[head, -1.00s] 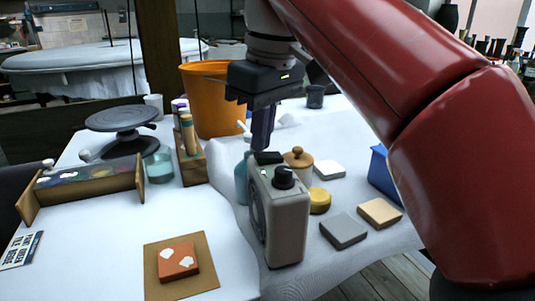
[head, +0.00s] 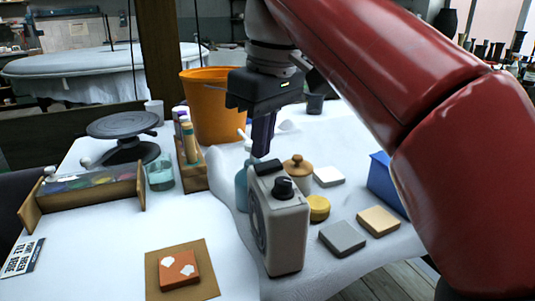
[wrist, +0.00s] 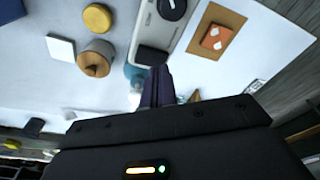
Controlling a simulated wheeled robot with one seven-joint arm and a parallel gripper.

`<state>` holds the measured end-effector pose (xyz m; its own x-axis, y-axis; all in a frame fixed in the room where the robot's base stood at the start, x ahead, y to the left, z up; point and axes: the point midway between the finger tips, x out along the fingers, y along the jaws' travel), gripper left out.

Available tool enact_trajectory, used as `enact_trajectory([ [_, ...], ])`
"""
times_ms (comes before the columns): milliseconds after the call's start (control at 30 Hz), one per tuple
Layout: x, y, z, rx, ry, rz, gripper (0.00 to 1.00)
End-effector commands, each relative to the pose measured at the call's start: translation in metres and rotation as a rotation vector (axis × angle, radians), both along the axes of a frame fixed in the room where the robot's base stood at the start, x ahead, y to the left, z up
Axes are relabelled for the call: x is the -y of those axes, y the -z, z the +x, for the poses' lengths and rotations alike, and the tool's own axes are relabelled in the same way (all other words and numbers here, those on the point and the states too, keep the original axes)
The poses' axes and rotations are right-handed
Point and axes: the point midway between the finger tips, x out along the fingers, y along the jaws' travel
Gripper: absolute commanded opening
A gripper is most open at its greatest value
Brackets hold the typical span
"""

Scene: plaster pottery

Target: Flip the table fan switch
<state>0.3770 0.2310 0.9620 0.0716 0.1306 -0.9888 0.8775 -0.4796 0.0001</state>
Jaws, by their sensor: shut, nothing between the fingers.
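The table fan (head: 287,232) is a pale grey box standing upright on the white-covered table, its round grille on the left side. On its top are a black round knob (head: 283,187) and a black rocker switch (head: 267,166). My gripper (head: 261,154) points down with dark purple fingers, shut and empty, at the switch. In the wrist view the fan (wrist: 168,38) shows from above, with the switch (wrist: 151,55) just beyond my fingertips (wrist: 156,72). I cannot tell whether the fingertips touch the switch or which way it is tilted.
Close behind the fan are a teal bottle (head: 241,187) and a lidded wooden jar (head: 297,170). A yellow round block (head: 318,208) and a grey tile (head: 342,238) lie to its right. An orange bucket (head: 212,110) stands behind.

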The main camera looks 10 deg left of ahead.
Motion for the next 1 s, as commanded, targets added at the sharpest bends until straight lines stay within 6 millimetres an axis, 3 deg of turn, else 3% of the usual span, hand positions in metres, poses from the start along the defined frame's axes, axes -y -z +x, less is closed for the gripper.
enact_trajectory([
  [600,-0.001,-0.048,0.001,0.001,-0.001,0.002,0.00],
  [1000,0.000,-0.054,0.000,0.000,-0.001,0.000,0.00],
])
